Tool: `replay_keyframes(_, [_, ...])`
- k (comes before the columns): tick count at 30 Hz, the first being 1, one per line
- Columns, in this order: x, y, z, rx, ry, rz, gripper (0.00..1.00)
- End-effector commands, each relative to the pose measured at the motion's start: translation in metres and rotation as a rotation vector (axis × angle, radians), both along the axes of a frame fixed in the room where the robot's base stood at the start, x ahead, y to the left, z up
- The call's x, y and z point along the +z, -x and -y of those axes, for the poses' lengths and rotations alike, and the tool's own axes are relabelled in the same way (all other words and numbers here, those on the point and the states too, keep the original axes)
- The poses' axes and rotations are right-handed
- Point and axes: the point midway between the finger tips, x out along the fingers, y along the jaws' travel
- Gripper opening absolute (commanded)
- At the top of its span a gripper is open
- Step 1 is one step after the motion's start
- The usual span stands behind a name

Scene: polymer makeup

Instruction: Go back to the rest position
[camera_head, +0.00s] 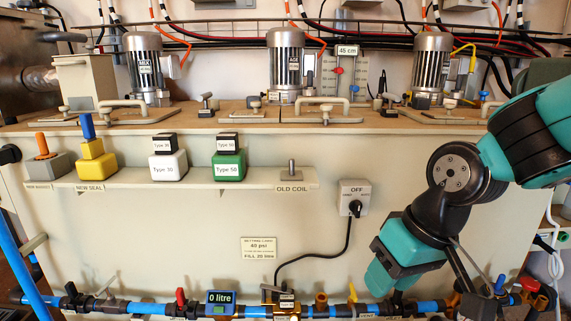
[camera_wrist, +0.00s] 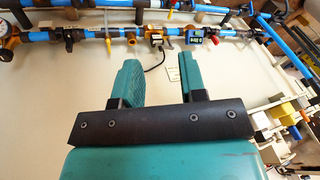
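My teal and black arm reaches in from the right in the head view, with my gripper (camera_head: 382,281) tilted down in front of the cream cabinet's lower right front. In the wrist view my gripper (camera_wrist: 160,75) shows two teal fingers set well apart. Nothing is between them but the cabinet front behind. The gripper is open and empty, apart from the pipework.
A blue pipe (camera_head: 133,307) with valves and a "0 litre" meter (camera_head: 220,302) runs along the bottom. An OFF switch (camera_head: 354,198) with a hanging black cable is left of my arm. A shelf (camera_head: 258,179) holds several blocks. Motors (camera_head: 286,62) stand on top.

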Motion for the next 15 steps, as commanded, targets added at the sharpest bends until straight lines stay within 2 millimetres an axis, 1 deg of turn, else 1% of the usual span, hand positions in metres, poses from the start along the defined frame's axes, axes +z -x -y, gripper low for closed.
replay_keyframes(1, [0.010, 0.022, -0.001, 0.042, -0.012, -0.004, 0.38])
replay_keyframes(3, [0.018, 0.049, -0.002, 0.098, -0.023, -0.019, 0.38])
replay_keyframes(9, [0.032, 0.119, 0.000, 0.248, -0.046, -0.046, 0.38])
replay_keyframes(10, [0.039, 0.125, 0.000, 0.263, -0.047, -0.050, 0.38])
replay_keyframes(11, [0.053, 0.121, 0.000, 0.257, -0.045, -0.051, 0.38])
replay_keyframes(12, [0.063, 0.120, 0.000, 0.256, -0.045, -0.054, 0.38])
replay_keyframes(14, [0.076, 0.120, 0.000, 0.254, -0.045, -0.053, 0.38])
replay_keyframes(15, [0.085, 0.120, 0.000, 0.254, -0.045, -0.053, 0.38])
